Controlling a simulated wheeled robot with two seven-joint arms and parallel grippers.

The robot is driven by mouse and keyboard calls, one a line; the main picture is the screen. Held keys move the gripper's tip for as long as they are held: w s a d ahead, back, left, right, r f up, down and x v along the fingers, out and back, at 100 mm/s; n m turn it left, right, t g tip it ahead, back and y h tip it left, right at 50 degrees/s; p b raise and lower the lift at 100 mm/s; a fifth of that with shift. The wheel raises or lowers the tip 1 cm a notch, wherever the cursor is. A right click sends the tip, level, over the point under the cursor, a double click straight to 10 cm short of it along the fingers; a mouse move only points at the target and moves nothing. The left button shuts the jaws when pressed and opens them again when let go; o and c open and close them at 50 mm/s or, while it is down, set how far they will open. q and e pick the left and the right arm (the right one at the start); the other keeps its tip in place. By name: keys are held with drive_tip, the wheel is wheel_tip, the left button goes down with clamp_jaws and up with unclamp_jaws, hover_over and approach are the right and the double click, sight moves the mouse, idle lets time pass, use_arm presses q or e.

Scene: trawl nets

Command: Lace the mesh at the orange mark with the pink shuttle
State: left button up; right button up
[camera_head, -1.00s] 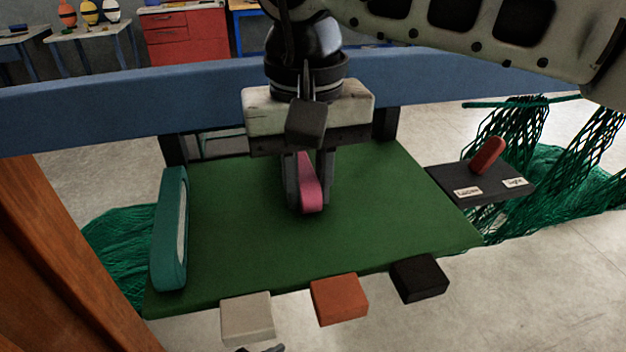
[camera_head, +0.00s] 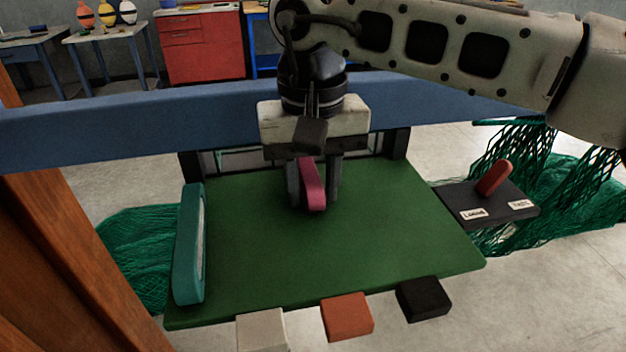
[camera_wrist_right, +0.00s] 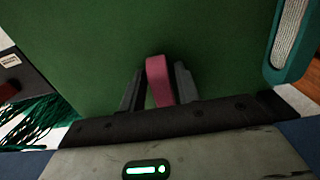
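My right gripper (camera_head: 314,185) points down over the green mat. Its two fingers stand on either side of the pink shuttle (camera_head: 313,187), shut on it. In the right wrist view the pink shuttle (camera_wrist_right: 158,80) sits between the dark fingers (camera_wrist_right: 159,90). Whether its lower end touches the mat is hard to tell. Dark green mesh (camera_head: 520,165) hangs at the right, with more net (camera_head: 135,245) at the left. I see no orange mark on the mesh; an orange block (camera_head: 347,316) lies at the mat's front edge. My left gripper is out of view.
The green mat (camera_head: 400,235) is mostly bare. A teal piece with a pale inset (camera_head: 188,245) lies along its left edge. A grey block (camera_head: 262,330) and black block (camera_head: 424,298) flank the orange one. A labelled dark plate (camera_head: 465,200) carries a red lever (camera_head: 493,177). A blue beam (camera_head: 130,125) crosses behind.

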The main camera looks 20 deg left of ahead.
drive_tip(key=shift+o, duration=0.7)
drive_tip(key=shift+r, duration=0.2)
wheel_tip(320, 180, up, 16)
drive_tip(key=p, duration=0.1)
drive_tip(key=shift+f, duration=0.2)
